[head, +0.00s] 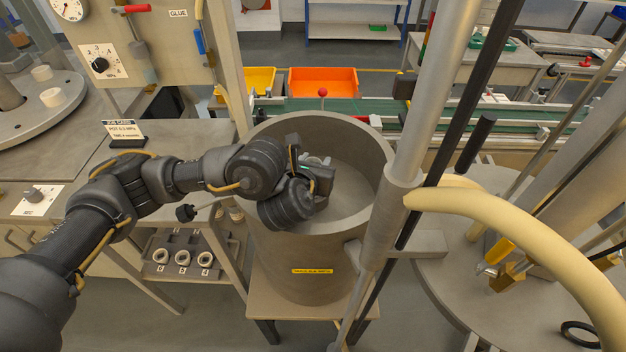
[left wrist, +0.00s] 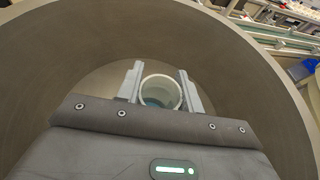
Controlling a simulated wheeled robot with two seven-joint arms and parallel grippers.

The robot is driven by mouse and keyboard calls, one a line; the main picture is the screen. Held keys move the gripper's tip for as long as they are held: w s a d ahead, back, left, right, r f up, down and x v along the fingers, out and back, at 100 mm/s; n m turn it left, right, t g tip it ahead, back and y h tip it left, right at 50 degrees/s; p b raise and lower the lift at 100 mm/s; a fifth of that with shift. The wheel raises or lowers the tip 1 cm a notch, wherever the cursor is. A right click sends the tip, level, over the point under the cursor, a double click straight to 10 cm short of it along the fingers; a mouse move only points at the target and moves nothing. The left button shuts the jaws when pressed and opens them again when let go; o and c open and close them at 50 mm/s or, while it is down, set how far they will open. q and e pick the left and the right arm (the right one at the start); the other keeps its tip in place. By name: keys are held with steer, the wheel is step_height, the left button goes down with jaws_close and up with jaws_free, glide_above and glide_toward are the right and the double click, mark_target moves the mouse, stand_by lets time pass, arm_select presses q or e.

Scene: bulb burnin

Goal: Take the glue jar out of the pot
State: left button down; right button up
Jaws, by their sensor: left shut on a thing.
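The pot (head: 310,255) is a large grey cylinder with a yellow label, standing on a small table. My left arm reaches over its rim from the left, and my left gripper (head: 318,163) is inside the mouth of the pot. In the left wrist view the gripper (left wrist: 160,90) is shut on a pale, round, open-topped jar (left wrist: 161,92), the glue jar, with one finger on each side. The pot wall (left wrist: 60,50) curves around it. In the head view the gripper mostly hides the jar. I cannot tell whether the jar touches the pot's floor. My right gripper is not in view.
A metal post (head: 400,180) and a thick cream hose (head: 510,235) stand right of the pot. A panel with a gauge and valves (head: 150,45) is at the back left. Yellow and orange bins (head: 322,82) and a green conveyor (head: 350,110) lie behind the pot.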

arm_select(q)
steer(key=shift+r+p, duration=0.3)
steer(key=shift+r, duration=0.05)
step_height(320, 180, up, 8)
steer(key=p, duration=0.7)
steer(key=shift+r, duration=0.7)
